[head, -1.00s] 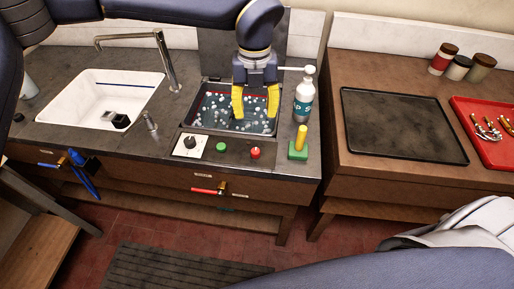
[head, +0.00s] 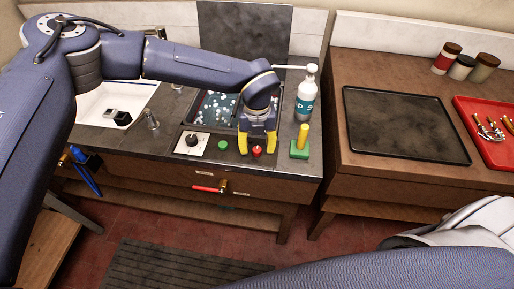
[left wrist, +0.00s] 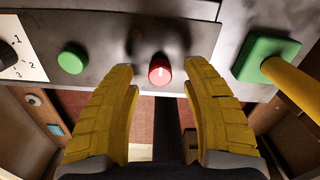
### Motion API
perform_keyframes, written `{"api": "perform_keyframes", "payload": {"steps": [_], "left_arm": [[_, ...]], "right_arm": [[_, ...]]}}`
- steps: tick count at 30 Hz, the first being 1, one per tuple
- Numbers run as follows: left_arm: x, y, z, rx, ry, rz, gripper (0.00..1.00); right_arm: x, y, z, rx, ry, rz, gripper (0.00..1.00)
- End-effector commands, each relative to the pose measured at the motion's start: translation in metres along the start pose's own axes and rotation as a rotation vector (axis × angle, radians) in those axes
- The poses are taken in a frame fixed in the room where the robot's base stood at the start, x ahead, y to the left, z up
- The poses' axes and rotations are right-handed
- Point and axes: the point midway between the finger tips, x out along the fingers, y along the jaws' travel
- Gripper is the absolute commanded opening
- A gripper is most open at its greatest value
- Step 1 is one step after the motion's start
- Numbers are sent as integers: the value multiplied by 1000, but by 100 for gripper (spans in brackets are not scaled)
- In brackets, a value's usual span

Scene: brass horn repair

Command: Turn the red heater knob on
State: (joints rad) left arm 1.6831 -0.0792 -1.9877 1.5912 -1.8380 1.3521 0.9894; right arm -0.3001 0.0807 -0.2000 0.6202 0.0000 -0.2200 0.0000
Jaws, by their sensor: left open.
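The red heater knob (head: 257,151) is on the control panel at the front of the sink counter. It also shows in the left wrist view (left wrist: 160,72), round with a pale pointer line. My left gripper (head: 257,149) is open, with yellow fingers, and is over the panel at the knob. In the left wrist view the open fingers (left wrist: 163,78) stand on either side of the knob, with gaps to it; whether they touch it is not visible. My right gripper is not in view.
On the panel are a green button (head: 223,145) and a dial on a white plate (head: 193,143). A green block with a yellow handle (head: 299,150) and a pump bottle (head: 305,95) stand to the right. The bubbly basin (head: 215,106) is behind.

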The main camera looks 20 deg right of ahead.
Motion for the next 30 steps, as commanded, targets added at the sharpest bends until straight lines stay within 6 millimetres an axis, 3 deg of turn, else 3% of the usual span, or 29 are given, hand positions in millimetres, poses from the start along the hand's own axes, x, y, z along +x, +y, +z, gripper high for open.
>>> {"api": "perform_keyframes", "payload": {"steps": [7, 19, 30], "left_arm": [[16, 0, 0, 0, 0, 1, 48], [18, 0, 0, 0, -1, 0, 48], [18, 0, 0, 0, -1, 0, 5]], "right_arm": [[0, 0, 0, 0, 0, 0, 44], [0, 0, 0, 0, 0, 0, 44], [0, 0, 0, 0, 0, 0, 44]]}}
